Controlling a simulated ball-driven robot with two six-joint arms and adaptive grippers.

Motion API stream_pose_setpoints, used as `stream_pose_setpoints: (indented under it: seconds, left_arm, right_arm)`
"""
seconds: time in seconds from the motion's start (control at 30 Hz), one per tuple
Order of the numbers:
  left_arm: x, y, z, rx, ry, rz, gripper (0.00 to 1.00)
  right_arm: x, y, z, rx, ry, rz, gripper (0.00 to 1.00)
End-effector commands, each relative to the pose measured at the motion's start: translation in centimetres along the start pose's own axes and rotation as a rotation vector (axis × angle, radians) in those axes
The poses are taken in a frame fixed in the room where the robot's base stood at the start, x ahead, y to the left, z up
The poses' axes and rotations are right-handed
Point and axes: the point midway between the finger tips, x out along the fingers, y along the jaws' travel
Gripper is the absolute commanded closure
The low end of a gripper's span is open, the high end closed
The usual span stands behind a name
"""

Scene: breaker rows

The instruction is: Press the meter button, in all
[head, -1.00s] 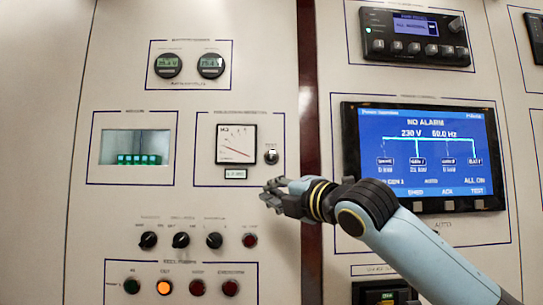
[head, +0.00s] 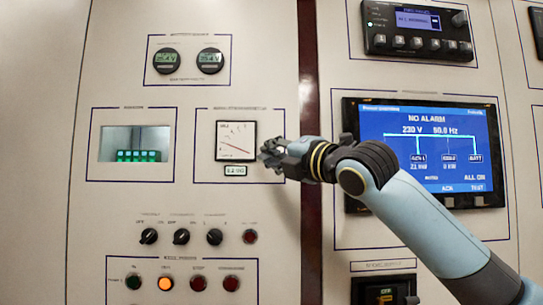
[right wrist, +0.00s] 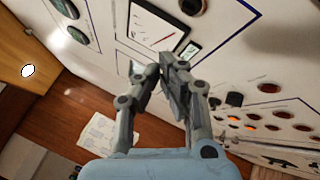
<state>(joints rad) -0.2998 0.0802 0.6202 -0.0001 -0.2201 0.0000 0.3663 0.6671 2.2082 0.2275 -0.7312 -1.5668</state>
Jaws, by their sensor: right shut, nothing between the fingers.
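The meter (head: 236,141) is a white square dial with a red needle, framed on the left panel, with a small display (head: 235,170) under it. In the right wrist view the shut fingers (right wrist: 161,72) are in front of the panel, close to the meter (right wrist: 158,25). My left gripper is not in view.
Rotary knobs (head: 181,237) and a row of coloured lamps (head: 165,283) are below the meter. Two round gauges (head: 188,61) are above it. A lit window (head: 137,144) is to its left. A large blue screen (head: 428,145) is on the right panel, behind my right arm.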

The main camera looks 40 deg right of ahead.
Motion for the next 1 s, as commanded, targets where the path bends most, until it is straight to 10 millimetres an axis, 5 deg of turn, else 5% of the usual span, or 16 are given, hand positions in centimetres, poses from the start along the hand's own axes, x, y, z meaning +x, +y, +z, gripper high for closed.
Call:
stream_pose_setpoints:
  seconds: [0.4,1.0]
  left_arm:
    - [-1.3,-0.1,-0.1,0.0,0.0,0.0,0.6]
    - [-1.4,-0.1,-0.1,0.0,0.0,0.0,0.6]
  right_arm:
    - [4.1,-2.0,2.3,0.001,0.001,-0.001,1.0]
    - [4.6,-2.5,2.5,0.0,0.0,0.0,1.0]
